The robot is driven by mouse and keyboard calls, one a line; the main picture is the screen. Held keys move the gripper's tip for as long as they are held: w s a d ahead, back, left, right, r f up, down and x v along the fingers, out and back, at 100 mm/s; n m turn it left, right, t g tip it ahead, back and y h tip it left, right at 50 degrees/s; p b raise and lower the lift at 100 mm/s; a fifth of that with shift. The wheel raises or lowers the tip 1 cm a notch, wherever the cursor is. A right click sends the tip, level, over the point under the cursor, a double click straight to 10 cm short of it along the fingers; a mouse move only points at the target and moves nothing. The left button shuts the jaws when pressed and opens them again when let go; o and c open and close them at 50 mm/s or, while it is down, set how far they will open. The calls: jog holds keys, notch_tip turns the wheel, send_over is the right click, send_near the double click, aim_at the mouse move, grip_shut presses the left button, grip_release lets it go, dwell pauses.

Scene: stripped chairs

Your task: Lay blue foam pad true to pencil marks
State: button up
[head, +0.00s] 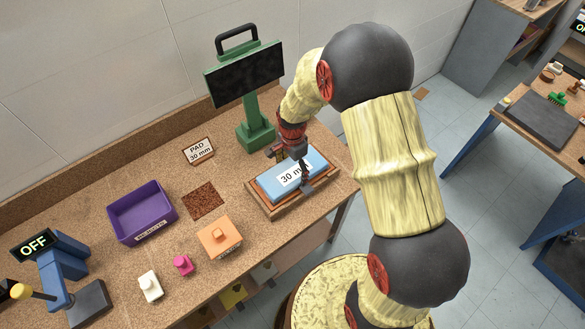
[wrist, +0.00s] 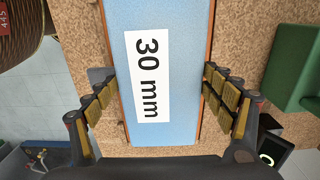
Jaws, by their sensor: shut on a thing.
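The blue foam pad (head: 312,160) lies flat in or on a shallow wooden tray (head: 262,207) near the bench's right end. Its white label reads "30 mm". In the wrist view the pad (wrist: 185,30) runs up and down the picture between my fingers. My gripper (head: 292,170) comes down over the pad and is shut on its two long sides; it also shows in the wrist view (wrist: 160,80). Thin brown edges of the tray (wrist: 208,45) show beside the pad. I cannot make out any pencil marks, nor whether the pad is clear of the tray.
A green stand with a dark screen (head: 246,72) rises behind the pad. A "PAD 30 mm" sign (head: 199,151), brown square (head: 204,201), purple bin (head: 165,203) and orange block (head: 219,240) are to the left. White (head: 150,287) and pink (head: 183,265) pieces sit nearer the front edge.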

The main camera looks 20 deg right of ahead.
aim_at(293, 170)
jog(key=o, duration=1.2)
jog(key=shift+o, duration=0.2)
jog(key=shift+r, duration=0.1)
jog(key=shift+r+p, duration=2.4)
jog(key=shift+r, duration=1.05)
notch_tip(293, 170, up, 5)
jog(key=p, duration=0.3)
